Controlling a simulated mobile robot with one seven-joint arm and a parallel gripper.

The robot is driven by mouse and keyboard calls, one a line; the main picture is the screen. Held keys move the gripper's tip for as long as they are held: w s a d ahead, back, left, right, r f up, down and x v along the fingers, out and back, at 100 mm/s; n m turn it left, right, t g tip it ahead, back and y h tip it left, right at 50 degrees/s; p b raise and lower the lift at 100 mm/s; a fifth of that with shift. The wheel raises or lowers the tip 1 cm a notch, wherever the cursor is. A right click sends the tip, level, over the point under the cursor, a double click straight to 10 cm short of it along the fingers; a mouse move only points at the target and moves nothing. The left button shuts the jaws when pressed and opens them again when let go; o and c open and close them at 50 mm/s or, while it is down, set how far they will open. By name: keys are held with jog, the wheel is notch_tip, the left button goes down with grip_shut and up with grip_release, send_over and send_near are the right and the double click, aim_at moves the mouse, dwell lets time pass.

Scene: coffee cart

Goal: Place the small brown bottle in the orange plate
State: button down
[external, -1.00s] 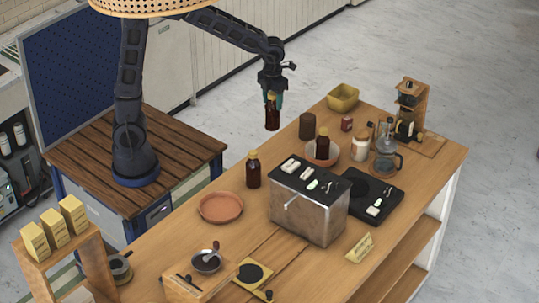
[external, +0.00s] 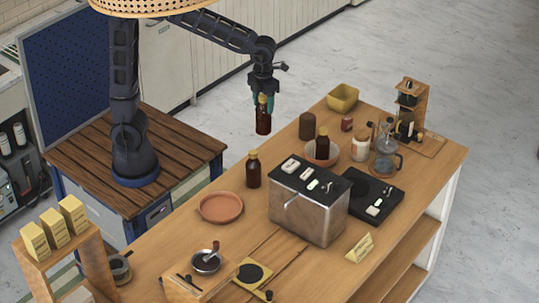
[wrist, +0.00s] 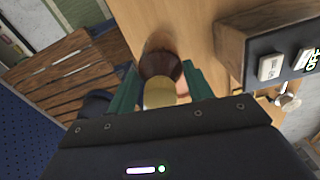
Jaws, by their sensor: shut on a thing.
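A similar brown bottle (external: 253,172) stands on the counter between the plate and the metal machine.
The metal machine (external: 308,208) stands right of the plate and shows in the wrist view (wrist: 232,45). A brown canister (external: 307,126) and yellow container (external: 342,98) stand farther back.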

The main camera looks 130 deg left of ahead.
jog(key=d, duration=2.4)
notch_tip(320, 180, down, 20)
jog(key=shift+r, duration=0.2)
jog(key=shift+f, duration=0.15)
jog(key=c, duration=0.6)
grip_release()
